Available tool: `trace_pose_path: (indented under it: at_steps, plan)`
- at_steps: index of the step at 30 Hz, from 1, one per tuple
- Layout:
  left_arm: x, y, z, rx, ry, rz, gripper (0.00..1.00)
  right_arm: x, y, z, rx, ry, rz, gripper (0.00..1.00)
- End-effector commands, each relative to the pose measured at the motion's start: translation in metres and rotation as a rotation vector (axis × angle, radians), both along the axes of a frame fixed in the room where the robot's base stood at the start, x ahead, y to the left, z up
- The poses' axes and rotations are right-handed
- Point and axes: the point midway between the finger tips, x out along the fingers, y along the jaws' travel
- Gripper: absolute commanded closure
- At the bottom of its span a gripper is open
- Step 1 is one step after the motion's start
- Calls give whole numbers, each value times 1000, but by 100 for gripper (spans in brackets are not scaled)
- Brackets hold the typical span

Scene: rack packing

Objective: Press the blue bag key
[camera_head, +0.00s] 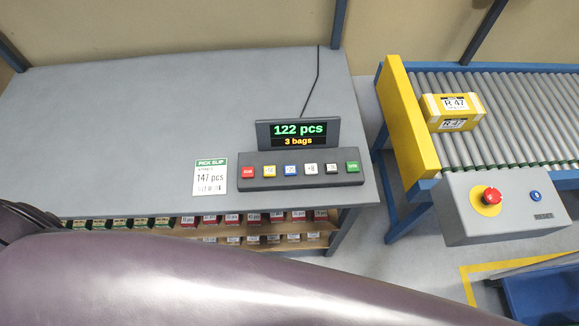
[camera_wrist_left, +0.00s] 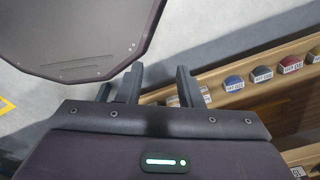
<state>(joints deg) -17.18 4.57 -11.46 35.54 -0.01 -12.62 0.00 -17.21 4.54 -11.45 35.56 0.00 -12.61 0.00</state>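The blue key (camera_head: 291,170) sits in a row of coloured keys on a dark key panel (camera_head: 315,182) near the front edge of the grey table. A display (camera_head: 298,133) behind it reads 122 pcs, 3 bags. A pick slip (camera_head: 209,177) left of the panel reads 147 pcs. Nothing touches the blue key. My left gripper (camera_wrist_left: 158,76) shows in the left wrist view with its fingers apart and nothing between them, near the shelf bins and away from the keys. It cannot be made out in the head view. My right gripper is not in view.
Red, yellow, white, dark and green keys flank the blue one. The grey table (camera_head: 150,120) is mostly clear. Below its front edge are shelves of labelled bins (camera_head: 255,218). On the right stand a roller conveyor with a yellow box (camera_head: 451,112) and a red stop button (camera_head: 491,196).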

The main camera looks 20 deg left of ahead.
Motion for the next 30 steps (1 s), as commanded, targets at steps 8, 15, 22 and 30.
trace_pose_path:
  at_steps: [8, 15, 22, 30]
  plan:
    - [0, 0, 0, 0, 0, 0, 100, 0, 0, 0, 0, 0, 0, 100]
    - [0, 0, 0, 0, 0, 0, 100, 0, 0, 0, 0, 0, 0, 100]
    - [0, 0, 0, 0, 0, 0, 100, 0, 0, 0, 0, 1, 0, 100]
    - [0, 0, 0, 0, 0, 0, 100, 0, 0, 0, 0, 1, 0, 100]
